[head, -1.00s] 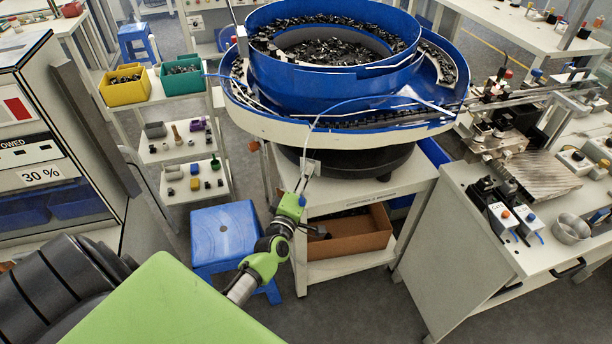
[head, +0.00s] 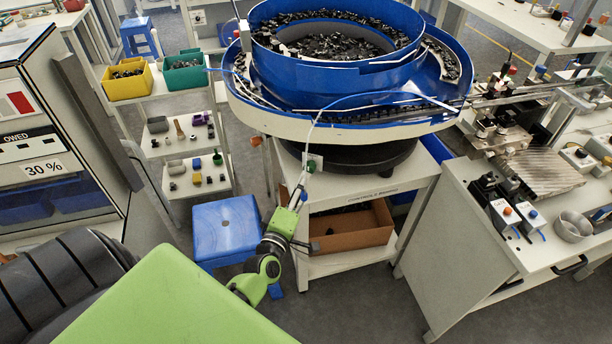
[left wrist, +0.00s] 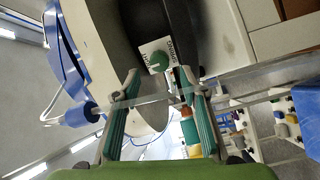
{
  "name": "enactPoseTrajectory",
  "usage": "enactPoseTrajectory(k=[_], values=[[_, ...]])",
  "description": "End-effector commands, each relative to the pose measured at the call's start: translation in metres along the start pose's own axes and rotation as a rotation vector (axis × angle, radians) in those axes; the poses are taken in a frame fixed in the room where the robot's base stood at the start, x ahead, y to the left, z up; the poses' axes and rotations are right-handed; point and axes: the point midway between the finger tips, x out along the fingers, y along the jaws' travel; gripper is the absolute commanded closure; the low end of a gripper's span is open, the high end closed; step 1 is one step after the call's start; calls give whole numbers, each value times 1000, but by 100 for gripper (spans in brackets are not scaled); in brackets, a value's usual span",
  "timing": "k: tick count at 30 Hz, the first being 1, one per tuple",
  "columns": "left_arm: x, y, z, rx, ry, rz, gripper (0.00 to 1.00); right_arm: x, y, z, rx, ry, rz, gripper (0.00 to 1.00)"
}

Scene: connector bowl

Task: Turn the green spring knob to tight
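The green spring knob (left wrist: 159,61) sits on a white label plate with black lettering on the feeder's side, in the left wrist view. It shows small in the head view (head: 314,163), under the blue bowl's rim. A pale mark is on the knob, but I cannot tell its exact setting. My left gripper (head: 301,189) is in front of and just below the knob in the head view. In the left wrist view its two fingers (left wrist: 155,82) are spread, with the knob beyond and between the tips, apparently untouched. My right gripper is in neither view.
The blue feeder bowl (head: 340,75) full of black parts overhangs the knob. Its white stand (head: 345,265) holds a cardboard box (head: 350,228). A blue stool (head: 224,232) stands left of my gripper. A workbench (head: 490,240) is at right.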

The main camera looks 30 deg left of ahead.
Motion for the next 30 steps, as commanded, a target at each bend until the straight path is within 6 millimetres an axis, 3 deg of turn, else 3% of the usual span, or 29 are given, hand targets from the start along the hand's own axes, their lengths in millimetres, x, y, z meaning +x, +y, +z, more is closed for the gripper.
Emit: enactPoseTrajectory(k=[3,10,30], values=[[-24,-1,0,0,-1,-3,61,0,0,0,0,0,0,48],[-51,0,1,-1,-2,-1,61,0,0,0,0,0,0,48],[-55,-2,1,3,-3,-3,61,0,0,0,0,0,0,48]])
